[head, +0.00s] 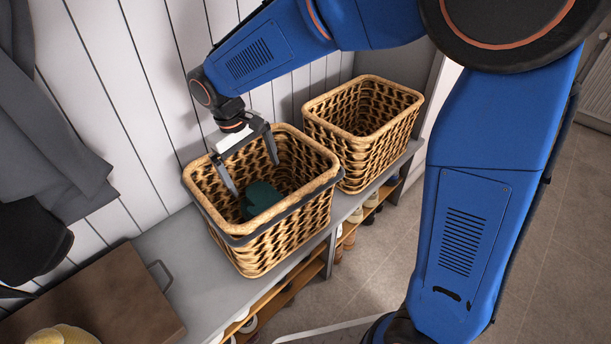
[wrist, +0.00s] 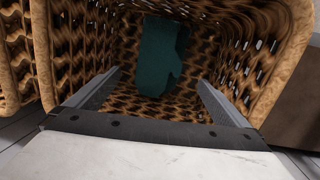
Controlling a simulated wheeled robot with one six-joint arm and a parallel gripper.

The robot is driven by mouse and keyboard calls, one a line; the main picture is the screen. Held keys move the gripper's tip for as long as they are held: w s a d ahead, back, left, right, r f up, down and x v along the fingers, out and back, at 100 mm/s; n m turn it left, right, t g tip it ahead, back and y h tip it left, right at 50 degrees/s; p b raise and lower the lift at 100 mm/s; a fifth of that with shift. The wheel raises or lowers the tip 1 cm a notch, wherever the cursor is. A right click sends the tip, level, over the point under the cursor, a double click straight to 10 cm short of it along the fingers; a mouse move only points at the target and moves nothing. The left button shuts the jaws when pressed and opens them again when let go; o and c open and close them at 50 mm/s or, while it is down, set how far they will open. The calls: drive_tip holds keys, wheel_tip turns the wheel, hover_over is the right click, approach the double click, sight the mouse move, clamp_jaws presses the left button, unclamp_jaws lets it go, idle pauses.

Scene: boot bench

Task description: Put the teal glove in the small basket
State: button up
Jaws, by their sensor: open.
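The teal glove (head: 262,197) lies inside the nearer wicker basket (head: 262,262), which has a dark band below its rim. The wrist view shows the glove (wrist: 158,55) against the woven inside, apart from the fingers. My gripper (head: 254,177) is open and empty, pointing down into this basket with its fingers below the rim. A second wicker basket (head: 376,153), without a band, stands behind and to the right; the visible part of its inside looks empty. The baskets look close in size, so I cannot tell for sure which is the small one.
Both baskets stand on a grey bench (head: 165,245) against a white plank wall (head: 130,90). Shoes sit on wooden shelves below. Dark clothing (head: 50,130) hangs at left.

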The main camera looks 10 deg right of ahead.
drive_tip(key=s+d+r+m+t+y, duration=0.15)
drive_tip(key=s+d+r, duration=0.25)
drive_tip(key=d, duration=0.5)
drive_tip(key=s+d+r+m, duration=0.2)
drive_tip(key=s+d+r, duration=0.15)
drive_tip(key=d, duration=0.55)
drive_tip(key=s+d+m+t, duration=0.3)
drive_tip(key=s+d, duration=0.8)
drive_tip(key=s, duration=0.2)
drive_tip(key=shift+s+d+f, duration=0.3)
drive_tip(key=shift+d+f, duration=0.05)
drive_tip(key=shift+d, duration=0.05)
